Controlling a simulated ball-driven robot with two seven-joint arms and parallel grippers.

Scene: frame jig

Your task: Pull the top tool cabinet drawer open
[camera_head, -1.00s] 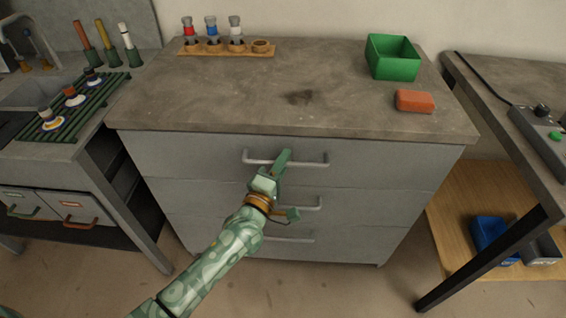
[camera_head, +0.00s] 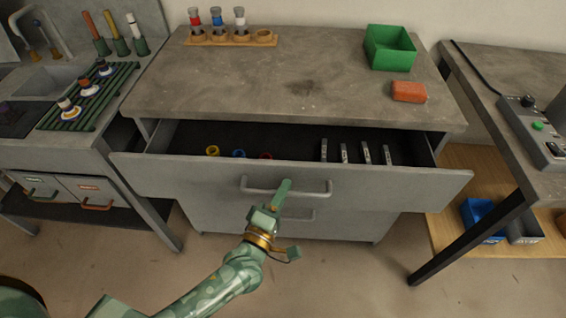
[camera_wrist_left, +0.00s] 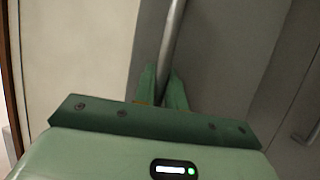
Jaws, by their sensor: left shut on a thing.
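The grey tool cabinet (camera_head: 300,92) stands in the middle of the head view. Its top drawer (camera_head: 200,180) is pulled partly out, and its inside shows. My left gripper (camera_head: 284,188) is shut on the drawer's bar handle (camera_head: 310,193), near the handle's middle. In the left wrist view the handle bar (camera_wrist_left: 173,45) runs between the two green fingers (camera_wrist_left: 162,88). The lower drawers are shut and partly hidden behind the top drawer and my arm. My right gripper is not in view.
The drawer holds coloured rings (camera_head: 239,153) and several metal pieces (camera_head: 366,153). On the cabinet top are a green bin (camera_head: 389,55), an orange block (camera_head: 408,92) and a wooden rack (camera_head: 228,39). Benches stand on both sides. The floor in front is clear.

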